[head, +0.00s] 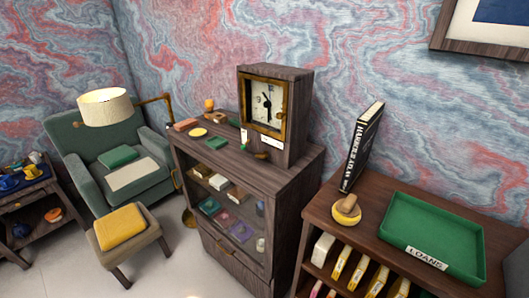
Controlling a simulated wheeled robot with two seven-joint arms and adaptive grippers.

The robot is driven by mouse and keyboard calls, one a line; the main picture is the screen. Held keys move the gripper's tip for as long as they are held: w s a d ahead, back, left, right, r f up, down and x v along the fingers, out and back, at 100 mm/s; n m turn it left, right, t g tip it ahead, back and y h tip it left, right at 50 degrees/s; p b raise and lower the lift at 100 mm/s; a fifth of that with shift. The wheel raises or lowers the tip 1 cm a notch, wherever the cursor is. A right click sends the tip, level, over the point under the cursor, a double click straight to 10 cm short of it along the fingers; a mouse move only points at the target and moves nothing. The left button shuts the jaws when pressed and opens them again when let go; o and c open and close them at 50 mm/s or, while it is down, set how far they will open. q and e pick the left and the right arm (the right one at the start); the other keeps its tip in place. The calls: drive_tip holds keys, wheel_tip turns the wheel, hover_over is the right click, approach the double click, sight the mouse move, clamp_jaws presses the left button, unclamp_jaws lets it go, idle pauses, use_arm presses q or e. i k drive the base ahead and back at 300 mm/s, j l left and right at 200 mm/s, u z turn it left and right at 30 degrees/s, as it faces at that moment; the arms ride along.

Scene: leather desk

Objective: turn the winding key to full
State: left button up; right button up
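A wooden clock (296,101) stands upright on top of a dark wood cabinet in the middle of the head view. Its pale dial (259,106) has dark hands and sits behind a brass-coloured frame. Below the dial, the lower front carries a pale label (274,142) and a small brown piece (262,155). I cannot tell whether that piece is the winding key or how far it is turned. Neither of my grippers is in view.
The cabinet (292,185) also bears several small items left of the clock. At right, a lower shelf unit (316,215) holds a green tray (425,225) marked LOANS, a yellow-based stamp-like object (347,216) and a standing black book (361,147). An armchair (85,150) and footstool (145,240) stand left; floor (180,265) shows between.

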sight(263, 154)
drive_tip(key=i+j+z, duration=0.15)
drive_tip(key=j+z, duration=0.35)
drive_tip(key=j, duration=0.2)
drive_tip(key=j+z, duration=0.45)
drive_tip(key=j, duration=0.3)
drive_tip(key=k+j+z, duration=0.1)
drive_tip(key=j+z, duration=0.4)
drive_tip(key=j, duration=0.2)
